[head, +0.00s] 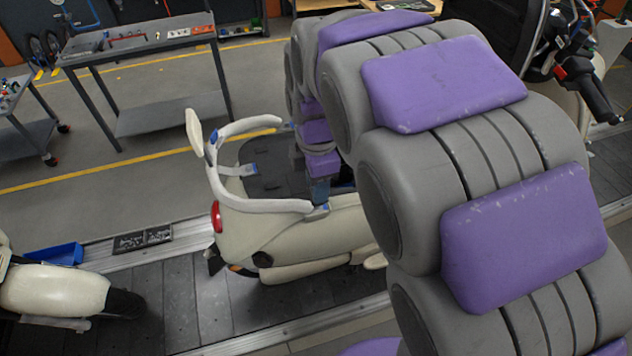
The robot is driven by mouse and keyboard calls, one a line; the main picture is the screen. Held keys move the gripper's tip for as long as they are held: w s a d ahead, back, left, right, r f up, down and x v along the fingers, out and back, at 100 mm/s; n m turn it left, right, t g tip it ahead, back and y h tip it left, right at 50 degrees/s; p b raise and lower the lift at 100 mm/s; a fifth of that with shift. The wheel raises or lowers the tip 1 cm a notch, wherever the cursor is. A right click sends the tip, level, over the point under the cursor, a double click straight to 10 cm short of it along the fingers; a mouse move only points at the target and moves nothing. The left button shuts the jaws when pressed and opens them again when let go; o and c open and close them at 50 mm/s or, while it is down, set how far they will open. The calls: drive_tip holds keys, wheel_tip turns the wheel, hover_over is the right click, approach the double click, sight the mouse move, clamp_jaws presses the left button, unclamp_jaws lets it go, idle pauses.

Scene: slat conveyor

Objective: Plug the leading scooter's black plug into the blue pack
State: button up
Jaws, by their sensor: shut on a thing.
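The cream scooter (258,222) stands on the slat conveyor, its red tail light to the left. A white grab rail frames the dark bay (270,165) at its rear. My gripper (320,193) is low at the right end of this bay, small and largely covered by my arm. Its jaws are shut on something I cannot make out. I cannot pick out the black plug or the blue pack; my grey and purple arm hides much of the scooter's middle.
The cream front wheel cover of another scooter (55,290) is at the lower left. A blue tray (52,255) lies by the conveyor's far edge. The scooter's handlebar (585,85) is at the right.

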drive_tip(key=shift+r, duration=0.1)
idle(0.3)
drive_tip(key=m, duration=0.5)
drive_tip(key=m+p, duration=0.1)
drive_tip(key=m, duration=0.7)
drive_tip(key=shift+r+m+p, duration=0.1)
drive_tip(key=shift+m+p, duration=0.2)
drive_tip(key=shift+p, duration=0.1)
drive_tip(key=m+p, duration=0.1)
drive_tip(key=m, duration=0.3)
